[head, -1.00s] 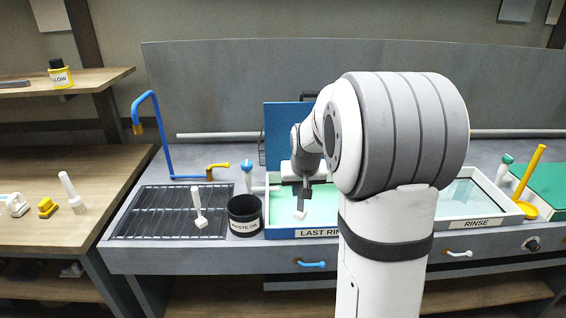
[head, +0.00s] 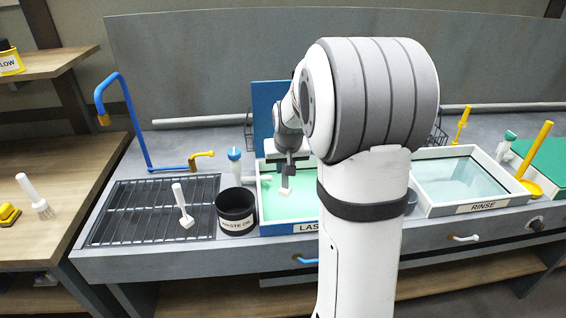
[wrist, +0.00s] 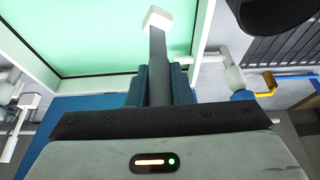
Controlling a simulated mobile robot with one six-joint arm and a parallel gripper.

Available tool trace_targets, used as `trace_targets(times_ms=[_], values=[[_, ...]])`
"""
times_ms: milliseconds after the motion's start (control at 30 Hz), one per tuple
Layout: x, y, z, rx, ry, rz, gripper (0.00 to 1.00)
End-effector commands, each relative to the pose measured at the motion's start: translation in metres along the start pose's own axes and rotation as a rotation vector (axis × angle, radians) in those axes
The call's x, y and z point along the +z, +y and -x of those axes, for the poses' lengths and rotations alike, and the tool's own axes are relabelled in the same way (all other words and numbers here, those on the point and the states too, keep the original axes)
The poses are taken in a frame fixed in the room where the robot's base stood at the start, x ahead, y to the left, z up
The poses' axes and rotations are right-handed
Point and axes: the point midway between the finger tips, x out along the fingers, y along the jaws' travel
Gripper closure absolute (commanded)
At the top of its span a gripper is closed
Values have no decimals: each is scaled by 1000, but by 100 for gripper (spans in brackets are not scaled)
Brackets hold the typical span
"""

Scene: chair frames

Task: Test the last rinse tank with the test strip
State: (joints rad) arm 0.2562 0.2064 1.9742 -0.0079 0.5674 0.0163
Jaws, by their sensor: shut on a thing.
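The last rinse tank (head: 306,226) is a tray with a blue front, white rims and pale green liquid; my arm hides its right part and part of its label. My gripper (head: 287,172) is above the tank and shut on a dark, narrow strip with a white block tip, seemingly the test strip (head: 285,191). In the wrist view, my gripper's blue fingers (wrist: 157,84) clasp the strip's dark shaft (wrist: 158,58), and its white tip (wrist: 157,18) shows against the green. I cannot tell whether the tip touches the liquid.
A black waste bucket (head: 237,222) stands just left of the tank. A blue upright panel (head: 268,112) stands behind the tank. The rinse tank (head: 480,208) is to the right.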

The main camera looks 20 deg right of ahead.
Motion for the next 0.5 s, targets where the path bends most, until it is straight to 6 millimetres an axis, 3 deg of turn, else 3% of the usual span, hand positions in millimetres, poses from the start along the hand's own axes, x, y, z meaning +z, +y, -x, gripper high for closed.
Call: trace_targets(times_ms=[500], values=[[26,-2,-62,-1,-1,4,100]])
